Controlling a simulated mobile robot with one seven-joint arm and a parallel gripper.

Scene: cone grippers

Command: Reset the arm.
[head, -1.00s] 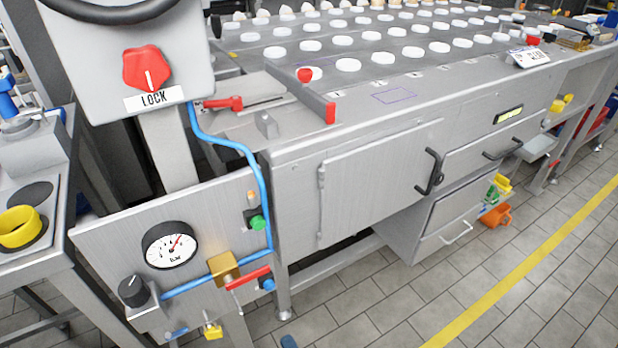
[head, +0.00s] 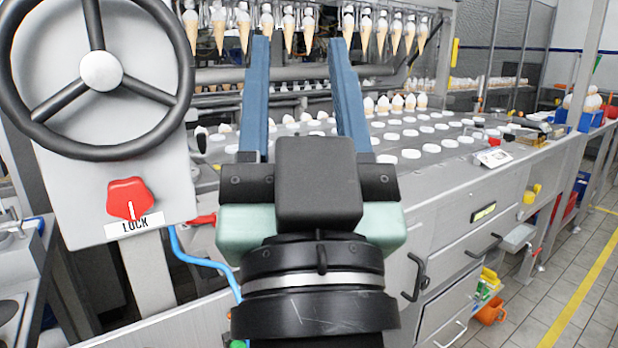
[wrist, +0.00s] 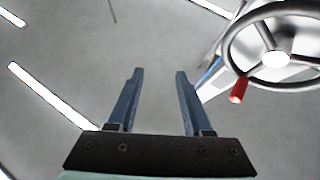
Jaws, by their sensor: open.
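My gripper (head: 302,95) stands upright in the middle of the head view, its two long blue fingers pointing up and spread apart. Nothing is between the fingers. It is in front of the machine table and hides part of it. In the wrist view, my gripper (wrist: 155,75) is also open and empty, with grey ceiling beyond the fingertips.
A black handwheel (head: 100,70) and a red LOCK knob (head: 130,198) are left of my gripper. Ice-cream cones (head: 380,32) hang in a row behind the fingers. White discs (head: 431,147) cover the table.

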